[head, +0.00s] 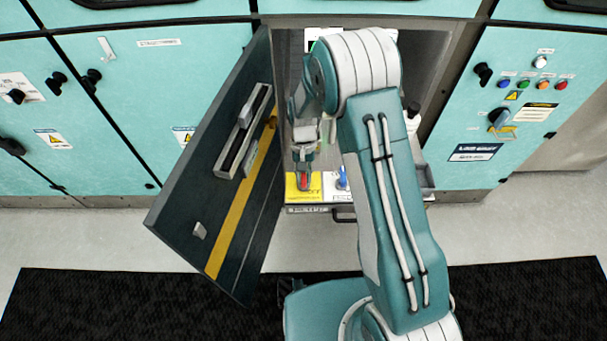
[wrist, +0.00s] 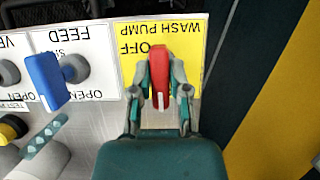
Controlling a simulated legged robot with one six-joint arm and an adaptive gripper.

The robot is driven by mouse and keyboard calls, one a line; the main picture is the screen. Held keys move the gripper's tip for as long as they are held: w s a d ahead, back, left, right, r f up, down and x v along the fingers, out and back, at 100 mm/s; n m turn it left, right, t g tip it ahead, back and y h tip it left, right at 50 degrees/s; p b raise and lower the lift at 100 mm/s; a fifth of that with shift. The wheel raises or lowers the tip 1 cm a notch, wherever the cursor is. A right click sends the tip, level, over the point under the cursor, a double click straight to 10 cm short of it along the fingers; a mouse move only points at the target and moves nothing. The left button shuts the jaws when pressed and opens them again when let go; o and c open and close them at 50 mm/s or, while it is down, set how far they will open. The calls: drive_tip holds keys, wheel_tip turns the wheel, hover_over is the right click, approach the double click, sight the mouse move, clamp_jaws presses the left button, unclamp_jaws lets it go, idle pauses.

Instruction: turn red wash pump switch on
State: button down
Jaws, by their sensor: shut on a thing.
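The red wash pump switch (wrist: 159,72) stands on a yellow label plate (wrist: 190,40) in the wrist view, its lettering upside down. My gripper (wrist: 160,92) is shut on the red handle, one finger on each side. In the head view the yellow plate (head: 313,187) lies inside the open cabinet, with the red handle (head: 304,181) below my gripper (head: 304,165).
A blue feed switch (wrist: 46,80) on a white plate stands to the left in the wrist view. A yellow-topped knob (wrist: 12,127) is further left. The open cabinet door (head: 205,170) with a yellow stripe is close on the left in the head view.

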drive_tip(key=shift+w, duration=0.15)
drive_tip(key=c, duration=0.6)
unclamp_jaws()
drive_tip(key=v, duration=1.1)
drive_tip(key=shift+w+r, duration=0.15)
drive_tip(key=shift+r, duration=0.25)
